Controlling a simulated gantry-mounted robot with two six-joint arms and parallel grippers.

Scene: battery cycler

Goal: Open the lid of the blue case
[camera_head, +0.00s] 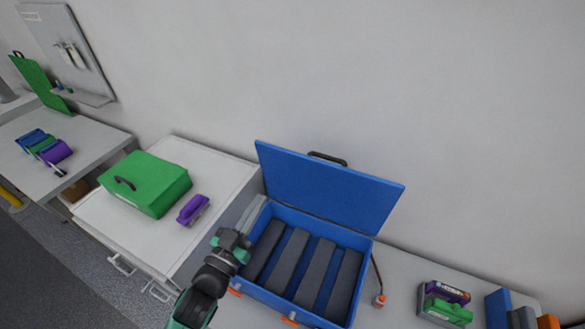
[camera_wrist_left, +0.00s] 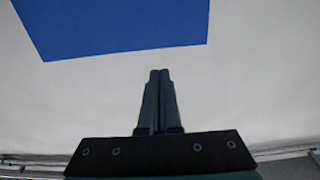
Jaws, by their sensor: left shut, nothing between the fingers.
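The blue case (camera_head: 278,299) stands on the white bench at the lower middle of the head view. Its lid (camera_head: 325,190) is up, standing raised at the back of the case, with a black handle (camera_head: 328,158) on its top edge. Inside are several dark grey bars with blue gaps between them. My left gripper (camera_head: 252,212) is over the left side of the case, its fingers shut and empty. The left wrist view shows the shut fingers (camera_wrist_left: 158,100) and a flat blue panel (camera_wrist_left: 115,25) above them, probably the lid. My right gripper is not in view.
A green case (camera_head: 148,182) and a purple block (camera_head: 193,209) sit on the white cabinet to the left. A green and purple stack (camera_head: 446,303) and a small orange-tipped cable (camera_head: 379,299) lie right of the case. The wall is close behind.

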